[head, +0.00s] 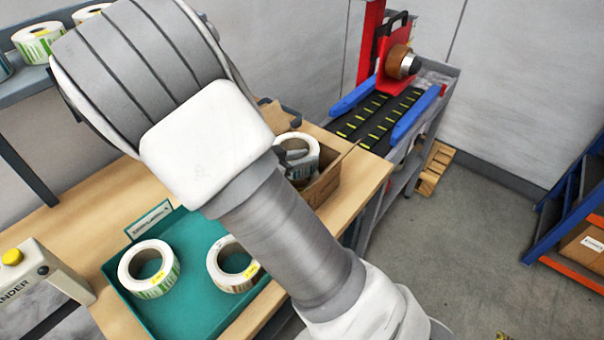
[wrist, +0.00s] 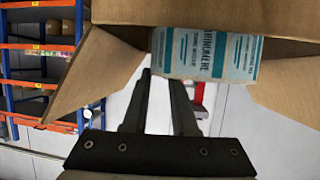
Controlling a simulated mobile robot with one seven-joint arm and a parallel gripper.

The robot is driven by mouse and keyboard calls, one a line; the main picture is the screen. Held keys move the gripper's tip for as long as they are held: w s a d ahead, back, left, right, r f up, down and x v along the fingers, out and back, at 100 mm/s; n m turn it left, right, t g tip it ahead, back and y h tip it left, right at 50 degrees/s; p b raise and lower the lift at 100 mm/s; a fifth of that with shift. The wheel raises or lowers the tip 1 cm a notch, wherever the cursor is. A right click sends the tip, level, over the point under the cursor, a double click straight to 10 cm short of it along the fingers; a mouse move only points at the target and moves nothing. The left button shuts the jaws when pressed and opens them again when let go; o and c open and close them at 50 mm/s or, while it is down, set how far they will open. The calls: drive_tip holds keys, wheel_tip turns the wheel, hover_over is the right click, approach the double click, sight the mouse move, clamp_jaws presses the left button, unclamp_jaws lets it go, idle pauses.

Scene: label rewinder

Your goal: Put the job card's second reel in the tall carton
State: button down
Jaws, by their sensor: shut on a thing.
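A white label reel with blue-grey print (head: 301,150) is at the mouth of an open brown carton (head: 323,188) on the bench. In the wrist view the reel (wrist: 207,52) shows blue lettering, between the carton's spread flaps (wrist: 85,75). My gripper (wrist: 161,78) is shut on this reel; its fingertips meet the reel's edge, and the exact grip is partly hidden. How deep the reel sits in the carton, I cannot tell. A teal tray (head: 122,300) holds two other reels, one with green print (head: 150,270) and one with a yellow tag (head: 222,262).
A small sign (head: 149,219) stands at the tray's back edge; its text is unreadable. A machine with a yellow button (head: 12,257) is at the left. More reels (head: 38,42) sit on a shelf. A conveyor (head: 375,120) stands beyond the bench.

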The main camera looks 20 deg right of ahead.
drive_tip(key=shift+f+b, duration=0.35)
drive_tip(key=shift+f, duration=1.9)
drive_tip(key=shift+f, duration=0.3)
drive_tip(key=c, duration=1)
unclamp_jaws()
drive_tip(key=shift+f, duration=0.1)
